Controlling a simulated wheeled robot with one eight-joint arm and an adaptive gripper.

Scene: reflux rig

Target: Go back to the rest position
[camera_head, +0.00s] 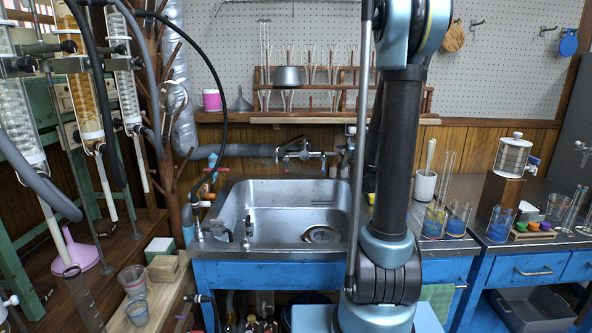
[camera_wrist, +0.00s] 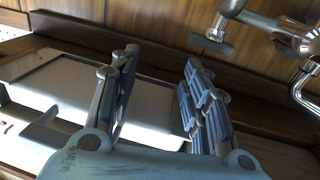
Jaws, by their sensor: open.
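My gripper (camera_wrist: 158,105) shows in the wrist view with its two ribbed fingers spread apart and nothing between them. Behind the fingers lies a pale flat panel (camera_wrist: 60,80) with a dark border; I cannot tell what it is. A metal tap (camera_wrist: 240,15) is at the upper right of the wrist view. In the head view my arm stands upright in front of the counter, right of the sink (camera_head: 285,215). The gripper itself is out of the head view.
Glass columns with hoses (camera_head: 85,100) stand at the left. A wooden rack of glassware (camera_head: 345,75) is behind the sink. Beakers with blue liquid (camera_head: 458,218) and a clear tank (camera_head: 513,155) stand on the right counter. Plastic cups (camera_head: 134,282) stand at the lower left.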

